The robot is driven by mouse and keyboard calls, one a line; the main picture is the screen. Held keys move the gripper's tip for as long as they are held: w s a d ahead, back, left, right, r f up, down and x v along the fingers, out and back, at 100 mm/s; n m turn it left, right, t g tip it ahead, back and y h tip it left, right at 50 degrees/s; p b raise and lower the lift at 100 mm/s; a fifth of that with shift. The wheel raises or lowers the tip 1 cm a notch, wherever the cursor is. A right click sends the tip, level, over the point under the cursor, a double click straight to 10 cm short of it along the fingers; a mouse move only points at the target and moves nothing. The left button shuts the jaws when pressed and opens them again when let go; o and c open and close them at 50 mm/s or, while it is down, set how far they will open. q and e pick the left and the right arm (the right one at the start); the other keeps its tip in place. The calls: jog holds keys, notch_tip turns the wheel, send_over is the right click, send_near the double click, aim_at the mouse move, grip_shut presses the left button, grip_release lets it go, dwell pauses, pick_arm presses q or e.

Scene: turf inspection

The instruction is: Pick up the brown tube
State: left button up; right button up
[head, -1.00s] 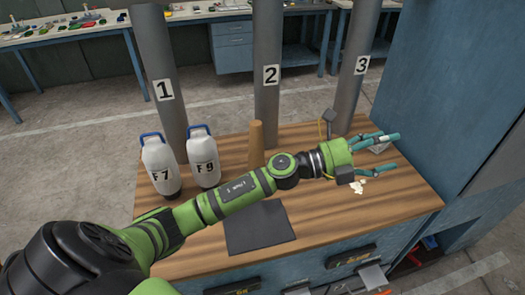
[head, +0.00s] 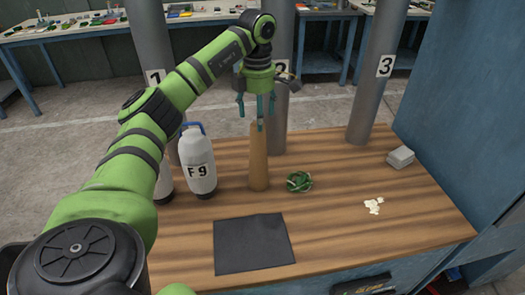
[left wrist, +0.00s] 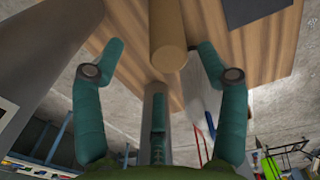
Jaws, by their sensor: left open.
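The brown tube (head: 258,160) stands upright on the wooden table in the head view, right of the jug marked F 9. In the left wrist view the tube (left wrist: 168,35) shows with its round end towards me, between and beyond the fingers. My left gripper (head: 256,108) points down above the tube's top in the head view, its teal fingers spread. The same gripper (left wrist: 160,80) is open and empty in the left wrist view. One finger overlaps the tube's top in the head view; I cannot tell whether they touch. My right gripper is not in view.
The white jug F 9 (head: 198,165) stands close left of the tube; another jug is mostly behind my arm. Green coiled material (head: 299,181), a black mat (head: 253,244), pale scraps (head: 373,205) and a grey block (head: 400,157) lie on the table (head: 335,225). Grey pillars stand behind.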

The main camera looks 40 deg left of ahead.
aim_at(258, 140)
pick_arm(q)
jog(key=shift+f, duration=0.75)
jog(key=f, duration=0.2)
jog(key=f+p, duration=0.1)
jog(key=f, duration=0.2)
jog(key=shift+s+d+f+p, duration=0.3)
jog(key=shift+s, duration=0.1)
jog(key=shift+f, duration=0.55)
jog(key=c, duration=1.2)
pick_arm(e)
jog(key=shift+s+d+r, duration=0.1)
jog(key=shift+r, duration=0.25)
